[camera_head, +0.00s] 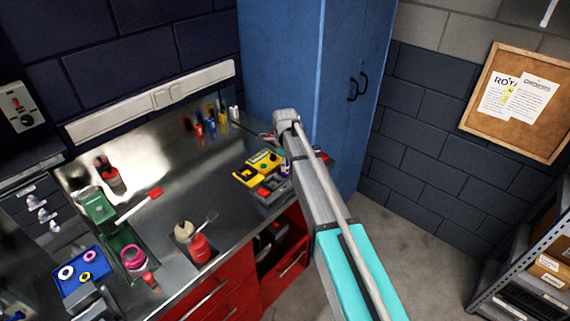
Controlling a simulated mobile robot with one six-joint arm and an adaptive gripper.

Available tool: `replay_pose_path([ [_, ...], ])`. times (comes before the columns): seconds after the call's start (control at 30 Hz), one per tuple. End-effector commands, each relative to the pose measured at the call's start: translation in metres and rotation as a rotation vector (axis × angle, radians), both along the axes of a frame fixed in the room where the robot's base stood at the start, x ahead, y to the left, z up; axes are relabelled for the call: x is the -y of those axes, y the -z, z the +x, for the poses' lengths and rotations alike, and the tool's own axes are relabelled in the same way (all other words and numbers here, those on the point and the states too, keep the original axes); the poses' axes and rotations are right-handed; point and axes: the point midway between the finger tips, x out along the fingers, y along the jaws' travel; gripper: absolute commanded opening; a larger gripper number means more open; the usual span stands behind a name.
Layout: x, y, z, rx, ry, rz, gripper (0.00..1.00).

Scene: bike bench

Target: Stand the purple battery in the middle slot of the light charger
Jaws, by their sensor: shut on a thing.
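My grey and turquoise arm reaches up from the lower right over the bench's right end, and its wrist is at the far end. My gripper's fingers are hidden behind the arm, so I cannot see their grasp. A small purple thing with a pale top, likely the purple battery (286,169), shows at the arm's left edge. Whether it is held or standing on something is too small to tell. A grey block with a red part (272,191) lies just below left of it, possibly a charger. Its slots cannot be made out.
Several small coloured tools stand along the back of the metal bench (165,215). A red bottle (199,248), green holder (97,206) and blue tray (70,285) are further left. A blue cabinet (285,60) rises behind.

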Motion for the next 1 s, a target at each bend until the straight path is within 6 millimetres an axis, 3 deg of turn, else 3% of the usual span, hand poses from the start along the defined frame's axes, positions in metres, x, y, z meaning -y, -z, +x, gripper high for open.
replay_pose_path([
  [0.5, -0.0001, 0.008, 0.0, 0.0, 0.0, 0.0, 0.0],
  [0.53, 0.0, 0.0075, -0.0001, 0.0, 0.0, 0.0, 0.49],
  [0.6, 0.0, 0.0071, 0.0, 0.0, 0.0, 0.0, 0.6],
  [1.0, 0.0001, 0.0057, 0.0001, 0.0, 0.0, 0.0, 0.6],
])
